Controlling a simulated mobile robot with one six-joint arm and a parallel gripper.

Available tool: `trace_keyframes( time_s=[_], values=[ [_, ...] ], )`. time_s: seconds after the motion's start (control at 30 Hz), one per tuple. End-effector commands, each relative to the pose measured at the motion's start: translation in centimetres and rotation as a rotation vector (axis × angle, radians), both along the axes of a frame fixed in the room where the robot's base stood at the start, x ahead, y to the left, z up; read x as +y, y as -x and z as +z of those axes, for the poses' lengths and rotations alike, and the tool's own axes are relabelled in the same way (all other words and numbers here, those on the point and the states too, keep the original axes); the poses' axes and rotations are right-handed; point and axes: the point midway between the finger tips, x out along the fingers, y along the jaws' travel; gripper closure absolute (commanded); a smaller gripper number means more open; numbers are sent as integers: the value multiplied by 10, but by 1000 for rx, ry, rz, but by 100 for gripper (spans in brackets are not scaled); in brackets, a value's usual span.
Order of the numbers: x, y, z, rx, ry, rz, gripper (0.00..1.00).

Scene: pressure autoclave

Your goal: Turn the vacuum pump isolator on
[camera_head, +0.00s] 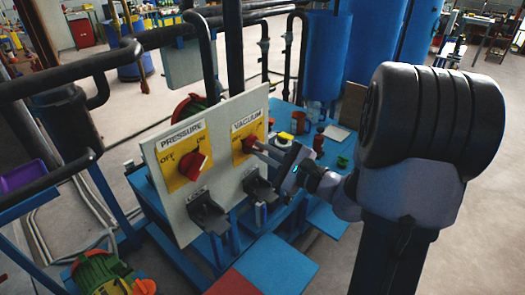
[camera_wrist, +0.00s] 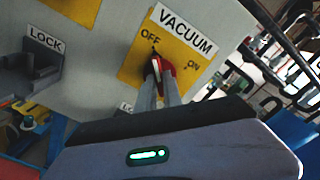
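The vacuum isolator is a red rotary knob (camera_head: 251,143) on a yellow plate labelled VACUUM, on the right half of a pale upright panel. It also shows in the wrist view (camera_wrist: 167,68), where its pointer end is toward OFF at the upper left; ON is to the right. My gripper (camera_head: 262,149) reaches it from the right. In the wrist view my gripper's two grey fingers (camera_wrist: 157,78) are close together, one on each side of the knob's grip, and look shut on it. The fingers hide part of the knob.
A red PRESSURE knob (camera_head: 195,166) sits on its yellow plate to the left. Black lock brackets (camera_head: 207,212) (camera_head: 261,188) stick out below both knobs. Blue tanks (camera_head: 325,55), dark pipes and a blue bench with small containers stand behind and beside the panel.

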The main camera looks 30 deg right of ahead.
Motion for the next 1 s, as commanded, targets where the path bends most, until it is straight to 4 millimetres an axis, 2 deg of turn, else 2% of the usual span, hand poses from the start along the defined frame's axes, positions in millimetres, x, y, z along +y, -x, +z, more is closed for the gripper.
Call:
trace_keyframes(
  time_s=[0.47,1.0],
  values=[
    [0,0,1,26,-66,0,100],
    [0,0,3,185,-503,-1,100]
  ],
)
